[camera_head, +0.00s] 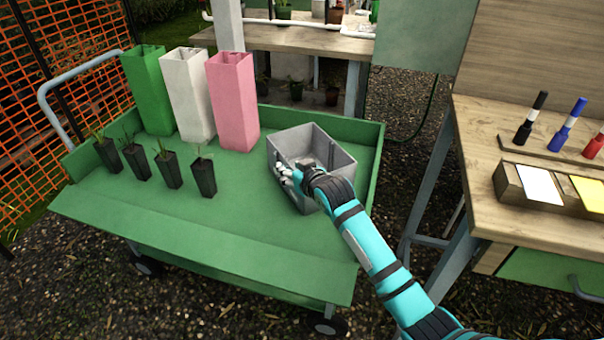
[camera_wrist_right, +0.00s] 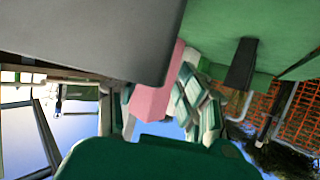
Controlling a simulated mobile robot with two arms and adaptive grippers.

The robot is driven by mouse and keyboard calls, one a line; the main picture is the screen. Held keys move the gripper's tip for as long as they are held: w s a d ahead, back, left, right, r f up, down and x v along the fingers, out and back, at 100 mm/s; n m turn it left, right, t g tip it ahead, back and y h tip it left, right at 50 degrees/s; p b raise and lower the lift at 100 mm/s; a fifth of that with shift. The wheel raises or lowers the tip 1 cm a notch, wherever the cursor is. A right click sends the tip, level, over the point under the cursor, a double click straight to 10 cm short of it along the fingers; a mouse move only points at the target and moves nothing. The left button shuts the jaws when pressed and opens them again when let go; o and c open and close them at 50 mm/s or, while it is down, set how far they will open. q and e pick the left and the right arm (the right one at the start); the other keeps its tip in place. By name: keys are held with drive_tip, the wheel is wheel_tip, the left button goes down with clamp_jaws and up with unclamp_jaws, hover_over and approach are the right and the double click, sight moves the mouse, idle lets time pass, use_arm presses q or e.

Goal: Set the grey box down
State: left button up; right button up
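The grey box (camera_head: 340,155) is an open-topped bin at the right end of the green cart's top (camera_head: 240,200). It looks upright and empty inside. I cannot tell whether its base touches the cart or is just above it. My right gripper (camera_head: 287,179) is at the box's near left wall, with its fingers against or very close to it. Whether the fingers are closed on the wall is not clear. In the right wrist view the grey box (camera_wrist_right: 90,35) fills the upper left, very close. My left gripper is not in view.
Green, white and pink (camera_head: 233,100) square tubes stand at the cart's back. Several black seedling pots (camera_head: 172,168) stand at its left. The cart's front middle is clear. A wooden bench (camera_head: 480,150) with markers (camera_head: 530,118) and sticky-note blocks stands at right.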

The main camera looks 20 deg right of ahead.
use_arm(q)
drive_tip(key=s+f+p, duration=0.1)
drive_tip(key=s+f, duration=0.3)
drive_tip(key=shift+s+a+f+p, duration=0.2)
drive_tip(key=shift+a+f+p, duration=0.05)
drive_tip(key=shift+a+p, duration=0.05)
use_arm(e)
drive_tip(key=v, duration=1)
